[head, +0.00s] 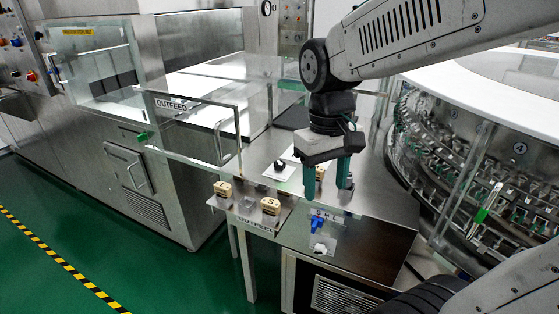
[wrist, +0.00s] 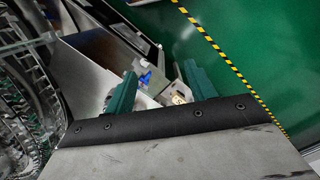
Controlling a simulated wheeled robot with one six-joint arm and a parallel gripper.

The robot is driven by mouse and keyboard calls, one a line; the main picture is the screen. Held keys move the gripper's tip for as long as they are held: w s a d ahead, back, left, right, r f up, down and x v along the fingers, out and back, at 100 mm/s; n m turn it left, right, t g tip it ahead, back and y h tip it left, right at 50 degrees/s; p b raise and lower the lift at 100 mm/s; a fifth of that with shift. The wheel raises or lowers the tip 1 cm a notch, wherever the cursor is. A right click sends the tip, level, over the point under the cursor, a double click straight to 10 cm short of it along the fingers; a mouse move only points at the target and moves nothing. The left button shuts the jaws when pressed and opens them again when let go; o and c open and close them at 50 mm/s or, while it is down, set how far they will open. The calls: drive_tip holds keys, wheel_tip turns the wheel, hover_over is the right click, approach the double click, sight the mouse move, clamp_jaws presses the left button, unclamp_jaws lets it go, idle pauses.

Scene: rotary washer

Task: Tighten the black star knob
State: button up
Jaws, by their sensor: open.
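The black star knob (head: 279,166) sits on a small white plate on the steel table, left of my gripper in the head view. I cannot make it out in the wrist view. My gripper (head: 328,190) points down with its two green fingers apart and nothing between them. It is above the table, to the right of the knob and apart from it. In the wrist view, the open fingers of my gripper (wrist: 160,68) frame the table's edge area.
Tan blocks (head: 270,206) stand near the table's front edge, with a blue part (head: 317,222) and a white piece (head: 319,249) to their right. The round washer (head: 480,170) is close on the right.

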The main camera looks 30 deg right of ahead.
drive_tip(key=w+d+f+n, duration=0.2)
drive_tip(key=w+f+n, duration=0.1)
drive_tip(key=w, duration=0.9)
drive_tip(key=n, duration=1)
hover_over(279, 163)
drive_tip(key=shift+t, duration=0.4)
wheel_tip(279, 163, down, 4)
drive_tip(key=shift+f, duration=0.25)
drive_tip(key=shift+w+f+n, duration=0.1)
drive_tip(key=shift+n, duration=0.3)
drive_tip(key=shift+f, duration=0.25)
wheel_tip(279, 163, down, 7)
drive_tip(key=shift+f, duration=0.1)
